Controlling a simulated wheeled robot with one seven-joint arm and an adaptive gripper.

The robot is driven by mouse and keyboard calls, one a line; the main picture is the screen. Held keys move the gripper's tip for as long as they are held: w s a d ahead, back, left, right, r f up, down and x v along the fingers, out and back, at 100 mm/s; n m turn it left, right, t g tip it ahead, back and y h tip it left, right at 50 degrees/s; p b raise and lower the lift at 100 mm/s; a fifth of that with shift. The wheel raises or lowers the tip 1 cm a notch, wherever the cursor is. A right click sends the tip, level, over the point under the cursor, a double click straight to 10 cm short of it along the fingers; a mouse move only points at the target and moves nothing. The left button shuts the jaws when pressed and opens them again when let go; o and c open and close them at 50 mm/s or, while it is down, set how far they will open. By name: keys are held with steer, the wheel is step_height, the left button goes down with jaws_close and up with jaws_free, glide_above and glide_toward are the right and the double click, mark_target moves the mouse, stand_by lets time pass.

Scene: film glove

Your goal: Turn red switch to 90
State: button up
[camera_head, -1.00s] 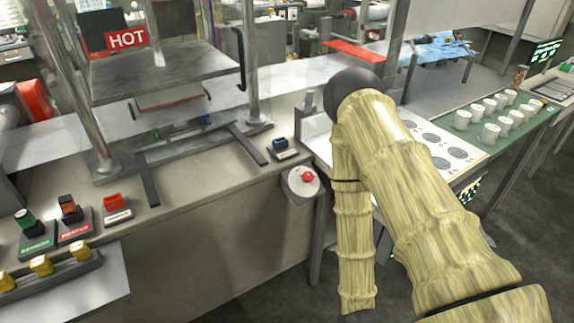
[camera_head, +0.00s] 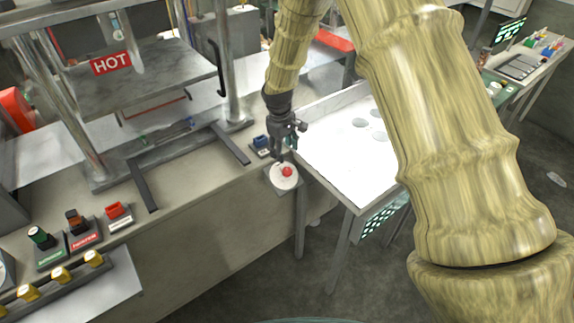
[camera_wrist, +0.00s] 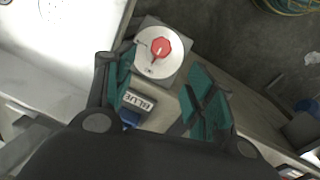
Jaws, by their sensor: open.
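The red switch (camera_head: 286,171) is a red knob on a round white dial (camera_head: 277,182) at the bench's front right corner. In the wrist view, the red knob (camera_wrist: 158,48) looks many-sided and the dial (camera_wrist: 147,69) carries small dark markings. The dial's numbers are too small to read. My gripper (camera_head: 288,145) hangs just above and behind the knob. In the wrist view, my gripper (camera_wrist: 165,80) has its two green-padded fingers spread apart, with nothing between them. The knob appears beyond the fingertips, apart from them.
A blue switch (camera_head: 261,141) sits just behind the dial; its label reads BLUE in the wrist view. A bright white table (camera_head: 335,150) adjoins on the right. A press with a HOT sign (camera_head: 111,64) stands left. Green, orange and red switches (camera_head: 117,211) line the left bench.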

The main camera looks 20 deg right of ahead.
mark_target(287, 170)
steer(key=shift+w+d+f+p, duration=0.15)
steer(key=shift+f+p, duration=0.5)
steer(key=shift+f, duration=1.1)
steer(key=shift+d+f+p, duration=0.2)
steer(key=shift+f+p, duration=0.4)
steer(key=shift+f, duration=1.2)
steer(key=shift+w+d+f+p, duration=0.15)
steer(key=shift+f+p, duration=0.5)
steer(key=shift+f, duration=1.1)
steer(key=c, duration=1)
